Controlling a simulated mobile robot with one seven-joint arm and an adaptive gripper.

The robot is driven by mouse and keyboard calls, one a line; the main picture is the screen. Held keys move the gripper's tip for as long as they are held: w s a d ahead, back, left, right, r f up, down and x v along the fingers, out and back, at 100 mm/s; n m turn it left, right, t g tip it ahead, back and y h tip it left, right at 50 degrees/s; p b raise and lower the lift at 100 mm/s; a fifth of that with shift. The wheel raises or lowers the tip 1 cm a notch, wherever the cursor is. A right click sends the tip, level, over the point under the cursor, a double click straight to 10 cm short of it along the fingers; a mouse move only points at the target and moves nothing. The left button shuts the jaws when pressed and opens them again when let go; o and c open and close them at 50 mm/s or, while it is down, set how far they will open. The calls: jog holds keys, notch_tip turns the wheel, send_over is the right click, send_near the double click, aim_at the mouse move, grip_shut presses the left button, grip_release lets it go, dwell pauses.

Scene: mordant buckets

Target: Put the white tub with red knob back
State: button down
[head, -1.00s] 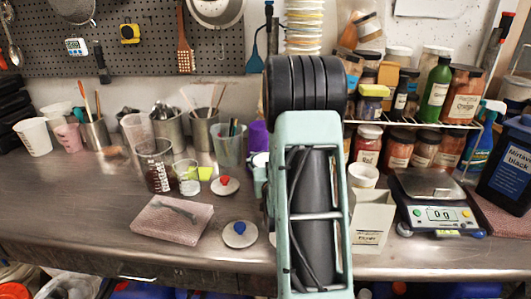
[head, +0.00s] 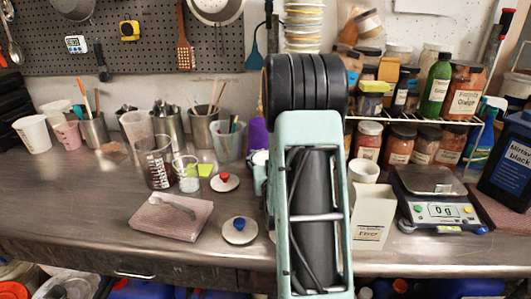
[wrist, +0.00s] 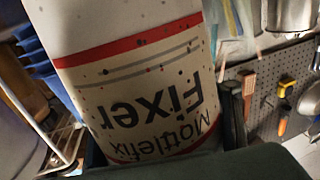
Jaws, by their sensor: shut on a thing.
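A white tub (wrist: 150,75) with a red band and a label reading Fixer, upside down in the picture, fills the middle of the wrist view. My gripper (wrist: 165,130) is shut on it; a dark finger shows at the tub's right side. No knob shows on the held part. In the head view my arm hides the gripper and the tub. A round white lid with a red knob (head: 225,182) lies on the steel bench (head: 80,210), left of my arm. I cannot tell whether it belongs to the held tub.
A lid with a blue knob (head: 239,231) lies near the front edge. A pink sponge block (head: 170,218), beakers (head: 156,162) and metal pots are at left. A white carton (head: 374,213), a scale (head: 430,205) and a jar rack (head: 420,122) are at right.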

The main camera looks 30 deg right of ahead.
jog(key=shift+s+f, duration=0.15)
jog(key=shift+f, duration=0.5)
jog(key=shift+s+a+f+b, duration=0.1)
jog(key=shift+f+b, duration=0.2)
jog(key=shift+b, duration=0.15)
jog(key=c, duration=0.6)
grip_release()
jog(key=shift+o, duration=0.2)
jog(key=shift+r, duration=0.6)
notch_tip(320, 180, up, 11)
